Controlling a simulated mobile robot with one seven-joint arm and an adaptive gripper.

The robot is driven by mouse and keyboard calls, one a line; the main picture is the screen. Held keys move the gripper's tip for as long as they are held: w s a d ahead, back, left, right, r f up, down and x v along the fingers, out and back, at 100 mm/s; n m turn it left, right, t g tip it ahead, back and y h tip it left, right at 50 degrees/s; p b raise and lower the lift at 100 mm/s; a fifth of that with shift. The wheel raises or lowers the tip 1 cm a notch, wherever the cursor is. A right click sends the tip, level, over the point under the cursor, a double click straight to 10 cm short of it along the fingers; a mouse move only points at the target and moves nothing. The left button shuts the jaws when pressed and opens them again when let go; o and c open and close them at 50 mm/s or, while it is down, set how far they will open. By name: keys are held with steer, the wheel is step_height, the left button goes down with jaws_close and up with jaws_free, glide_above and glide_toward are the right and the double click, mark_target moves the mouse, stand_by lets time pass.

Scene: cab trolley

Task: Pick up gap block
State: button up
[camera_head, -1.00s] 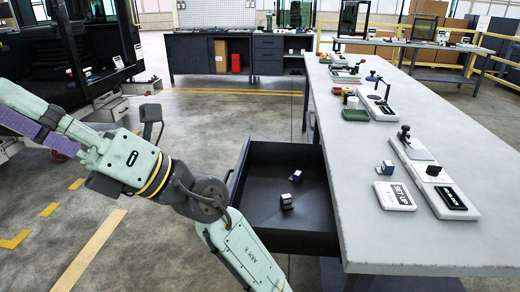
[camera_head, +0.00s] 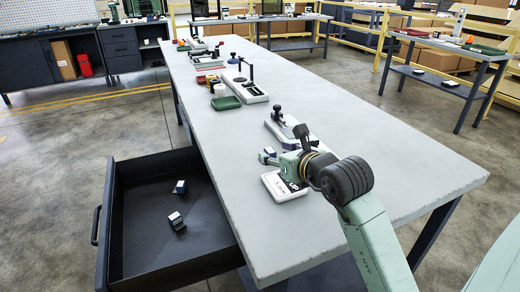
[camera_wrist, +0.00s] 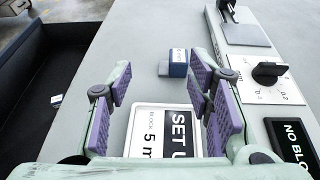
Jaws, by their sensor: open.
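A small blue block (camera_head: 268,156) with a grey side and a white label stands on the grey table top, just beyond the white set-up card. It also shows in the wrist view (camera_wrist: 177,63), ahead of the fingertips and between their lines. My gripper (camera_wrist: 161,88) is open and empty, its purple-padded fingers apart above the card. In the head view my gripper (camera_head: 288,162) is low over the table beside the block; its fingers are partly hidden. Two similar blue-and-white blocks (camera_head: 180,187) (camera_head: 176,221) lie in the open drawer. I cannot read the block labels.
The white card (camera_wrist: 165,122) reads "SET U…" and "BLOCK 5 m…". A pale fixture (camera_wrist: 262,75) with a black knob stands close on the right. The dark drawer (camera_head: 110,215) is open at the left. The table's near right is clear.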

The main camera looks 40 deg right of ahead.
mark_target(270, 150)
steer(key=shift+s+d+f+g+h, duration=0.15)
steer(key=shift+d, duration=0.3)
steer(key=shift+s+d+f+g+h, duration=0.15)
steer(key=shift+d, duration=0.3)
steer(key=shift+m, duration=0.3)
steer(key=p+x, duration=0.2)
steer(key=x, duration=0.2)
steer(key=shift+w+d, duration=0.15)
steer(key=shift+d, duration=0.05)
steer(key=p+x, duration=0.3)
steer(key=x, duration=0.2)
steer(key=shift+r, duration=0.15)
steer(key=shift+w+d+f, duration=0.1)
steer(key=shift+w+f, duration=0.2)
steer(key=shift+w, duration=0.05)
jaws_close()
